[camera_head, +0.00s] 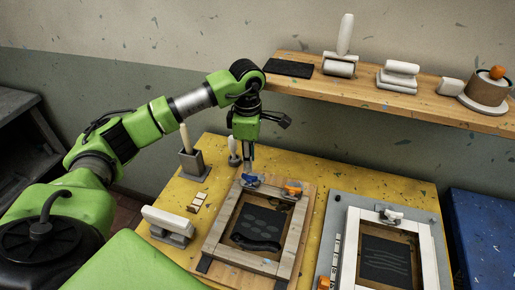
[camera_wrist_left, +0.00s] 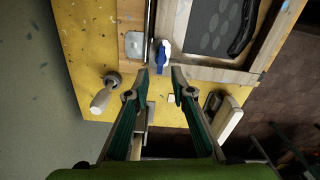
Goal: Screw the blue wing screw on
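The blue wing screw (camera_head: 252,180) is at the far left corner of the wooden screen frame (camera_head: 222,222). An orange wing screw (camera_head: 293,189) is at the frame's far right corner. My left gripper (camera_head: 248,158) points down just above the blue screw. In the left wrist view the gripper (camera_wrist_left: 160,84) has its fingers apart, with an empty gap between the tips. There the blue wing screw (camera_wrist_left: 161,58) lies just past the fingertips, roughly in line with the gap. I cannot tell how deep the screw sits. My right gripper is not in view.
The screen lies on a yellow table (camera_head: 180,187). A white-handled tool (camera_head: 234,150) and a grey holder (camera_head: 194,165) stand left of the gripper. A white block tool (camera_head: 168,224) is at front left. A second, white frame (camera_head: 347,250) is at right. A wooden shelf (camera_head: 420,108) runs behind.

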